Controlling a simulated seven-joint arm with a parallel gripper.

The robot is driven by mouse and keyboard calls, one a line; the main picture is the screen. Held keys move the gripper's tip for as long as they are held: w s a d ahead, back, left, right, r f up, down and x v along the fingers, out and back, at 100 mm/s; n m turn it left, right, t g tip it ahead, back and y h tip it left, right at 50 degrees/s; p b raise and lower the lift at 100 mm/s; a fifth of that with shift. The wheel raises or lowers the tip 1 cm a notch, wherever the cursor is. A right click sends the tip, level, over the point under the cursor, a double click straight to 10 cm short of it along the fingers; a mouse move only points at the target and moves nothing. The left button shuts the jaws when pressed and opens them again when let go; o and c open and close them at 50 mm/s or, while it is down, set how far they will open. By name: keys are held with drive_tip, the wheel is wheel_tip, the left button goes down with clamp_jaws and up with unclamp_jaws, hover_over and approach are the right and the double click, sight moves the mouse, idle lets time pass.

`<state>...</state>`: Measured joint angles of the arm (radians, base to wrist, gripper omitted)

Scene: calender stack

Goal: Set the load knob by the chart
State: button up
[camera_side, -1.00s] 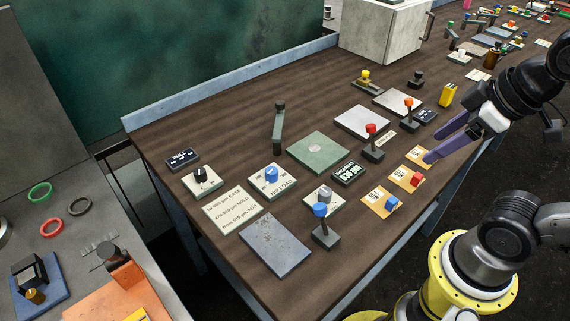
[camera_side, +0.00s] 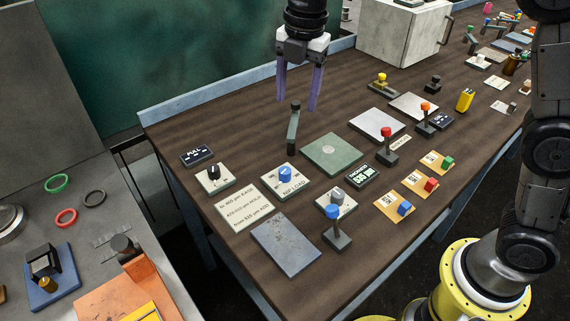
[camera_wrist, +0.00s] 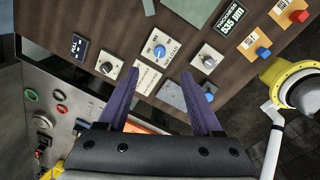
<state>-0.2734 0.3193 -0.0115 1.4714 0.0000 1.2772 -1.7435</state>
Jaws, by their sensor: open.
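The load knob (camera_side: 285,174) is a round blue dial on a pale plate marked NIP LOAD; it also shows in the wrist view (camera_wrist: 159,51). Its exact setting is too small to tell. The chart card (camera_side: 240,206) lies left of it, with lines ending EASE, HOLD and ADD.
A black knob (camera_side: 213,177) and a grey knob (camera_side: 338,197) flank the load knob. A blue-topped lever (camera_side: 335,230) stands in front, a dark green lever (camera_side: 293,128) behind. A red-topped lever (camera_side: 387,148) and coloured blocks stand to the right. The bare bench at back left is clear.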

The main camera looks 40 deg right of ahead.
drive_tip(key=g, duration=0.1)
approach(285, 170)
wheel_tip(285, 170, down, 8)
drive_tip(key=shift+a+f, duration=0.1)
drive_tip(key=shift+f, duration=0.15)
idle(0.3)
clamp_jaws()
